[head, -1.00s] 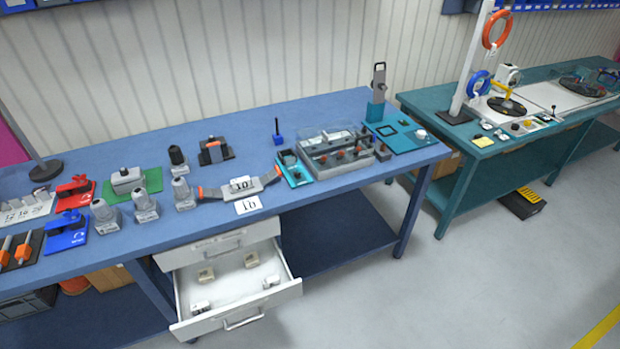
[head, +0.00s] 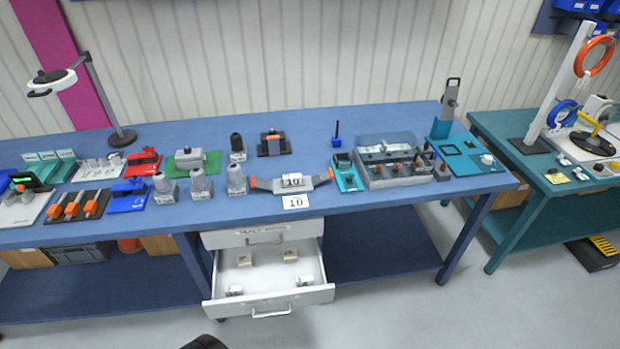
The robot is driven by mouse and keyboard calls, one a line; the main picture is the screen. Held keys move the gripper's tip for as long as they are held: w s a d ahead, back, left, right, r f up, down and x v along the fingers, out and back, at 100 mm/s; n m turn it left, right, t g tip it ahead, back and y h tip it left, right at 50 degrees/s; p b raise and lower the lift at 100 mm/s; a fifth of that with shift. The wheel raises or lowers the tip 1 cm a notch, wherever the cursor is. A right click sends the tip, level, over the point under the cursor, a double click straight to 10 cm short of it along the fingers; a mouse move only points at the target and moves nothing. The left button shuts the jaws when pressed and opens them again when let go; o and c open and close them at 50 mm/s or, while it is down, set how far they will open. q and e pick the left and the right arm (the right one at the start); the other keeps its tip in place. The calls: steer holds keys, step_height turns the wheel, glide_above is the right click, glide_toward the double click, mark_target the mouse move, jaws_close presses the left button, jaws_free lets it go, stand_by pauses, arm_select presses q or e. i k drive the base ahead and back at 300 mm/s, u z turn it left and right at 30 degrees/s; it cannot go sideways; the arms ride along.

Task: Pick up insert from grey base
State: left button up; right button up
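Several grey bases with upright inserts stand on the blue workbench (head: 400,200) in the head view. Three in a row hold grey rounded inserts: the left one (head: 163,186), the middle one (head: 200,183) and the right one (head: 236,179). Behind the right one, another base holds a black insert (head: 237,143). I cannot tell which of these the task means. Neither of my grippers shows. A dark rounded shape at the bottom edge is too cut off to identify.
An open white drawer (head: 268,298) with small blocks juts out below the bench front. A lamp (head: 122,138) stands at the left. A teal bench (head: 560,205) stands right.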

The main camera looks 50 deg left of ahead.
mark_target(289, 180)
steer(key=i, duration=0.65)
steer(key=z, duration=1.2)
steer(key=i, duration=1.7)
steer(key=u, duration=3.65)
